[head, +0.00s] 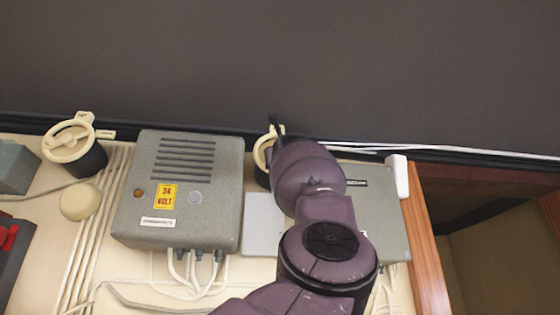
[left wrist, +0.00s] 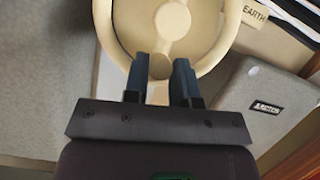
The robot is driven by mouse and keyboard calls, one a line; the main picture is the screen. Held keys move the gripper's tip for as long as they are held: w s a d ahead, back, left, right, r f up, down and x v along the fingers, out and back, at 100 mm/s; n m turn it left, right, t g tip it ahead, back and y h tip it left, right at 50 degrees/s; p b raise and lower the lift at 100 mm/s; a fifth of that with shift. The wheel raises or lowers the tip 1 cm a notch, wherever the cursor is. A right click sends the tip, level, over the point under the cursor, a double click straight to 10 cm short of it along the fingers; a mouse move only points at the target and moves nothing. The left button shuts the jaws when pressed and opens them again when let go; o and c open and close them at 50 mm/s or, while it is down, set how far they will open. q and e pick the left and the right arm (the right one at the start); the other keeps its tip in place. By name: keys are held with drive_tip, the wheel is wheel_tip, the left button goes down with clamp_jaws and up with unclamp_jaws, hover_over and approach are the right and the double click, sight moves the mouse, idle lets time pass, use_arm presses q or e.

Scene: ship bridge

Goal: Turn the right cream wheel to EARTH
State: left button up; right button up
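The right cream wheel (head: 262,153) is mostly hidden behind my left arm in the head view. In the left wrist view the wheel (left wrist: 173,20) fills the top middle, with its round hub, rim and a spoke pointing down towards me. My left gripper (left wrist: 160,68) has its two dark fingers on either side of this spoke near the rim, with little gap, and looks shut on it. The EARTH label (left wrist: 256,13) is at the upper right, outside the rim. In the head view, dark fingers of the left gripper (head: 274,126) show beside the wheel. My right gripper is not in view.
Another cream wheel (head: 68,142) is at the left. A grey 24 VOLT box (head: 178,190) stands between the wheels. A grey labelled box (head: 380,205) is right of my arm, beside a wooden edge (head: 428,245). Cables run along the panel.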

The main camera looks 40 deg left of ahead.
use_arm(q)
clamp_jaws()
